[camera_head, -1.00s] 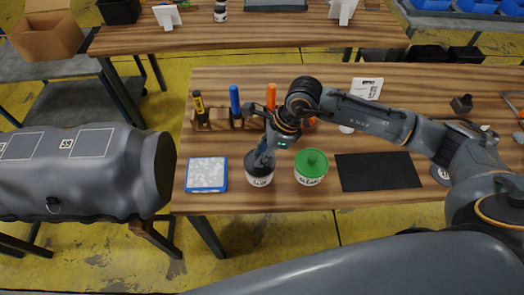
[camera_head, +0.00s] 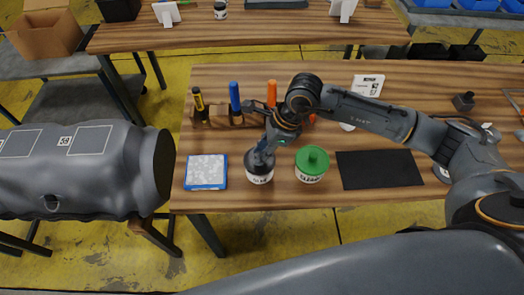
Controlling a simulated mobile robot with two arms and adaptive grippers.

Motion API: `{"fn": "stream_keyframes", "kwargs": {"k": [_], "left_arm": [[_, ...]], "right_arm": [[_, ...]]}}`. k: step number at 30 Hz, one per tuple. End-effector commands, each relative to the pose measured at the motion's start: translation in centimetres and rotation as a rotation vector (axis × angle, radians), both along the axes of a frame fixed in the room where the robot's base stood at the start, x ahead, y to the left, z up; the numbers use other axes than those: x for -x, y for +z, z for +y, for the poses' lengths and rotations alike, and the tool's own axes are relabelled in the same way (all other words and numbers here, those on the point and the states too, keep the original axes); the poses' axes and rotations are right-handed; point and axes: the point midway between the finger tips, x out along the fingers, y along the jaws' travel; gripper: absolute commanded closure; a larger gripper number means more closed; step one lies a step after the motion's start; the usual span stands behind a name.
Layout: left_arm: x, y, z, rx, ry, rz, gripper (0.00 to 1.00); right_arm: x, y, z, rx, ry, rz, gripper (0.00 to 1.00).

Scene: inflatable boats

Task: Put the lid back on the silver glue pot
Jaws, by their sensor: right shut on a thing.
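A glue pot (camera_head: 259,177) with a pale label stands upright on the wooden table, between a blue-rimmed pad and a green-lidded pot. Its top looks dark. My right gripper (camera_head: 263,150) points down onto the top of this pot. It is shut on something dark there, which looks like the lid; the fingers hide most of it. I cannot tell whether the lid is seated on the rim or just above it. My left gripper is not in view.
The green-lidded pot (camera_head: 311,166) stands close on the right. The blue-rimmed pad (camera_head: 206,172) lies on the left. A marker rack (camera_head: 218,119) is behind. A black mat (camera_head: 379,170) lies right of the pots. A grey inflatable tube (camera_head: 85,170) stands left of the table.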

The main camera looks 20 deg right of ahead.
Motion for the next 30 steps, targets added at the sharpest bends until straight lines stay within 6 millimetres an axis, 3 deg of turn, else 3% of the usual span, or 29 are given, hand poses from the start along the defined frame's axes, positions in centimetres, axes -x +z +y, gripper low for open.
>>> {"fn": "stream_keyframes", "kwargs": {"k": [30], "left_arm": [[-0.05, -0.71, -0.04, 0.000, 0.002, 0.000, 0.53]], "right_arm": [[0.00, 0.02, -0.01, 0.000, -0.001, 0.000, 0.96]]}}
